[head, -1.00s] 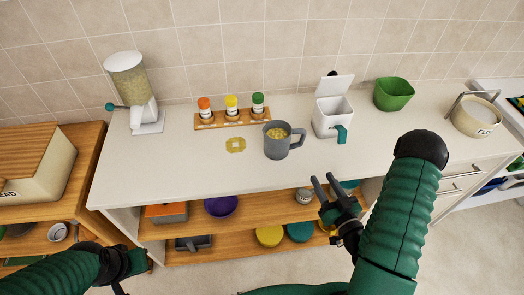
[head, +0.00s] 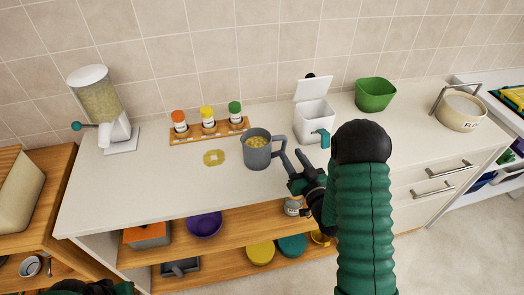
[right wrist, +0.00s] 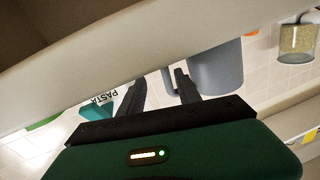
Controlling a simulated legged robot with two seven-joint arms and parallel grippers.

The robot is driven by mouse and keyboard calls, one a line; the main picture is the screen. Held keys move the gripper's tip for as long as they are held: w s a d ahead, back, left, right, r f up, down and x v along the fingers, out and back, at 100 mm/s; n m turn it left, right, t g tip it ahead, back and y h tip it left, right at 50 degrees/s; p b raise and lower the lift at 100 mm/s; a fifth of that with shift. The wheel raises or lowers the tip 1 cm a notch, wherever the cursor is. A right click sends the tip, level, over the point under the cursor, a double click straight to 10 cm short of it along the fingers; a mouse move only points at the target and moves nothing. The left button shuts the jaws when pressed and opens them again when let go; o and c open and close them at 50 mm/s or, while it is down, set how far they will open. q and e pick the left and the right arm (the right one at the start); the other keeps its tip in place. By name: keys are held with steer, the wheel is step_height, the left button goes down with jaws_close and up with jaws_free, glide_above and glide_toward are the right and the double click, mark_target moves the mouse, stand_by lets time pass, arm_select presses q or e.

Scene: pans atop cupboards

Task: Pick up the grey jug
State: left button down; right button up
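The grey jug (head: 257,154) stands upright on the white counter, with yellowish contents and its handle to the right. My right gripper (head: 292,157) is open and empty, its fingers pointing toward the handle, just right of the jug. In the right wrist view, the jug (right wrist: 217,70) is beyond the open right gripper (right wrist: 160,82); the handle shows in the gap between the fingers. I cannot tell whether they touch it. Only a dark part of my left gripper (head: 95,288) shows at the bottom left edge; its fingers are hidden.
A white pasta container (head: 313,118) with its lid up and a teal scoop stand right of the jug. A spice rack (head: 190,134), a yellow slice-like piece (head: 214,157) and a dispenser (head: 100,105) are to the left. A green bowl (head: 375,96) is at the back right.

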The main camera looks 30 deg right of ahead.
steer(key=w, duration=0.3)
steer(key=shift+a+f, duration=0.1)
steer(key=shift+f, duration=0.05)
steer(key=shift+w+a, duration=0.15)
steer(key=shift+w, duration=0.2)
steer(key=shift+a, duration=0.3)
steer(key=c, duration=0.4)
steer(key=shift+d, duration=0.4)
jaws_close()
steer(key=shift+a, duration=0.2)
